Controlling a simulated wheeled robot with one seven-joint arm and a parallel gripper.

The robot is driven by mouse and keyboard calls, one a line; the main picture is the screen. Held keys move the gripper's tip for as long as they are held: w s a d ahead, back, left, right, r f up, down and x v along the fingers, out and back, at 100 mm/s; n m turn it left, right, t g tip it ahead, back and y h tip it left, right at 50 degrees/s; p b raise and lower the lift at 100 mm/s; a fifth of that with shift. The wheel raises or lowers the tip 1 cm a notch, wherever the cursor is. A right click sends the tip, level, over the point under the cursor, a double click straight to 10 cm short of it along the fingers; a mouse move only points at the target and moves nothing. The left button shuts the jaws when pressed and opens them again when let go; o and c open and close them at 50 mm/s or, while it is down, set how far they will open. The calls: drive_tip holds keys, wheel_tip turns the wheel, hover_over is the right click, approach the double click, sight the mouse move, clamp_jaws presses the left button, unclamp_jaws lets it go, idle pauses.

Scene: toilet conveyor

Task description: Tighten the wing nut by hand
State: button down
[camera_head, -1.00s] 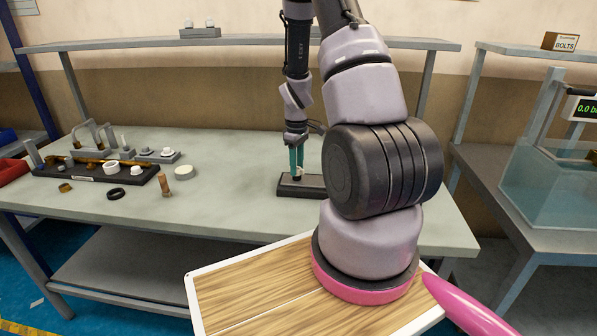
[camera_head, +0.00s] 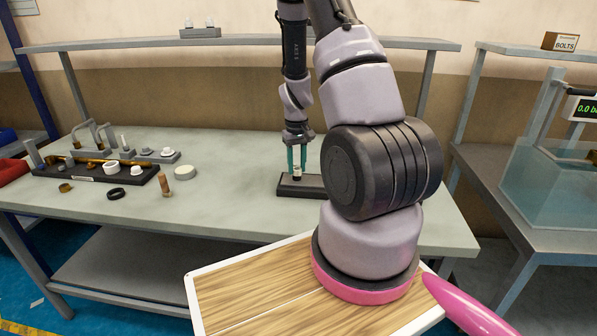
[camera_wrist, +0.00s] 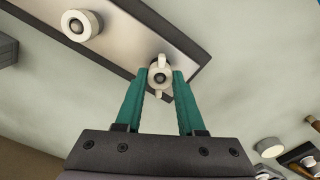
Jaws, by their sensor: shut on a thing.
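A small white wing nut (camera_wrist: 161,76) sits on a stud on a dark base plate (camera_wrist: 190,88). In the wrist view its two wings point up and down in the picture. My gripper (camera_wrist: 164,75) has two teal fingers, one on each side of the nut, shut on it. In the head view my gripper (camera_head: 297,170) points straight down over the plate (camera_head: 289,191), with the white nut (camera_head: 297,169) low between its fingertips. The plate's right part is hidden behind my arm there. Finger contact is hard to make out at this size.
A round white fitting (camera_wrist: 82,25) stands on the same plate in the wrist view. On the bench's left are a dark fixture with brass and white parts (camera_head: 95,172), a black ring (camera_head: 116,194), a cork-coloured piece (camera_head: 164,186) and a white disc (camera_head: 185,173). The bench between is clear.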

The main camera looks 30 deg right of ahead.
drive_tip(key=shift+m, duration=1)
drive_tip(key=m, duration=0.4)
drive_tip(key=shift+m, duration=0.4)
drive_tip(key=c, duration=0.8)
unclamp_jaws()
drive_tip(key=shift+c, duration=0.2)
drive_tip(key=shift+r, duration=0.15)
drive_tip(key=shift+r, duration=1.6)
drive_tip(key=o, duration=0.6)
drive_tip(key=shift+c, duration=0.2)
drive_tip(key=shift+o, duration=0.2)
